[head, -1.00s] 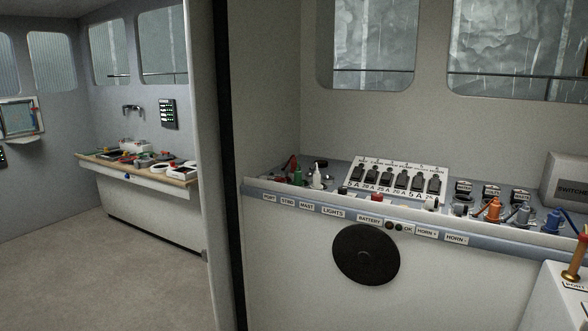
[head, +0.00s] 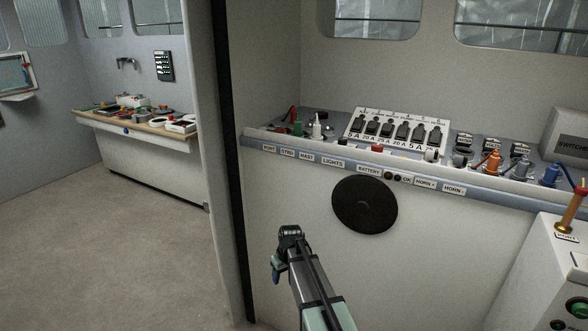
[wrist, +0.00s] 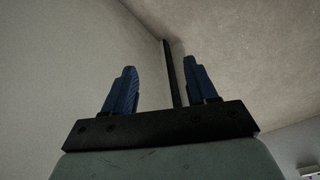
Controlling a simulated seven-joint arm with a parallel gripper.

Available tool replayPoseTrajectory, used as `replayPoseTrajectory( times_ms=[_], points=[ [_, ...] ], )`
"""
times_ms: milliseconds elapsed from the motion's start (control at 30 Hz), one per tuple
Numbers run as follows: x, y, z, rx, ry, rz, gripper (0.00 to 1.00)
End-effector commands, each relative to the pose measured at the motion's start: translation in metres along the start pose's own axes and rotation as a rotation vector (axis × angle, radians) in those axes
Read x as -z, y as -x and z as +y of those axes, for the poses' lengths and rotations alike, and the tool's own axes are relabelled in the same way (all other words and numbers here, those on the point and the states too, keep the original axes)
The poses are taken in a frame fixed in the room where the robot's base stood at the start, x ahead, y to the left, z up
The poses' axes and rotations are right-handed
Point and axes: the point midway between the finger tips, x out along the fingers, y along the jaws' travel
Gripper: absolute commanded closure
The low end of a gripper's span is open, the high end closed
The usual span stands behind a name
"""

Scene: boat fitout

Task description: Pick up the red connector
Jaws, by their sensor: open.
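A red connector (head: 292,113) stands tilted at the left end of the console, beside a green connector (head: 298,128) and a white one (head: 317,128). A second small red piece (head: 377,148) sits on the console's front edge above the battery label; I cannot tell from its size what it is. My gripper (head: 279,262) is below the console front, low in the head view and well apart from both red things. In the wrist view its two blue fingers (wrist: 160,67) are spread with nothing between them. No connector shows in the wrist view.
A fuse panel (head: 396,131) stands behind the front edge. Orange (head: 493,163) and blue (head: 551,174) connectors are to the right. A black round disc (head: 365,205) is on the console front. A white box (head: 558,265) stands at right. A wall post (head: 222,165) bounds the left.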

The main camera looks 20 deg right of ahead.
Motion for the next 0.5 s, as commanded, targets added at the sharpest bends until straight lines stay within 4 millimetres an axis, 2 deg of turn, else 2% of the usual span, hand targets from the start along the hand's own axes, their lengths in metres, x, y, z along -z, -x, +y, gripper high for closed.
replayPoseTrajectory(
  times_ms=[33, 100, 367, 500],
  points=[
    [0.018, 0.017, 0.006, -0.006, 0.010, 0.027, 0.43],
    [0.037, 0.039, 0.011, -0.014, 0.025, 0.060, 0.43],
    [0.102, 0.130, 0.031, -0.049, 0.083, 0.181, 0.43],
    [0.133, 0.184, 0.040, -0.072, 0.115, 0.245, 0.43]
  ],
)
